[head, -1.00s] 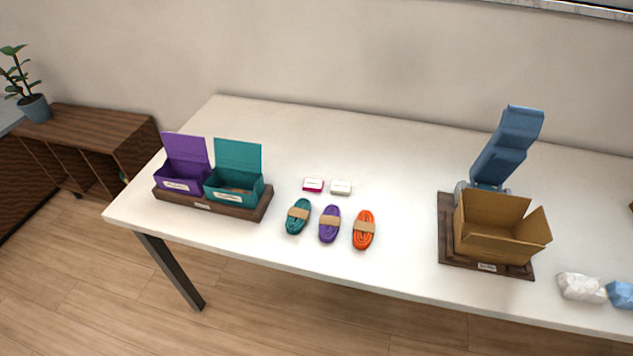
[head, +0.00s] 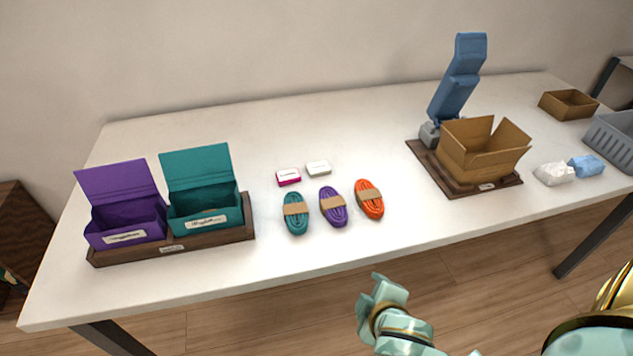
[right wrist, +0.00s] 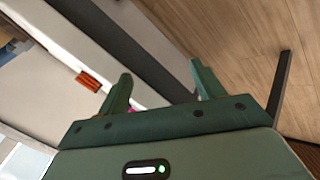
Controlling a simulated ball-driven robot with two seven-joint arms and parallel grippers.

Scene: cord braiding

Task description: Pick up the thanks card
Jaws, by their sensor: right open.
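Two small card stacks lie side by side on the table: a white one with a pink edge (head: 288,177) and an all-white one (head: 318,168). Their print is too small to read, so I cannot tell which is the thanks card. My right gripper (head: 388,288) is in front of the table's front edge, well apart from both. In the right wrist view its two fingers (right wrist: 163,84) are spread with nothing held between them. My left gripper is not in view.
Teal (head: 295,213), purple (head: 333,207) and orange (head: 369,199) cord bundles lie in front of the cards. A purple box (head: 125,238) and a teal box (head: 203,222) stand at left. An open cardboard box (head: 470,163) stands at right. The table behind the cards is clear.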

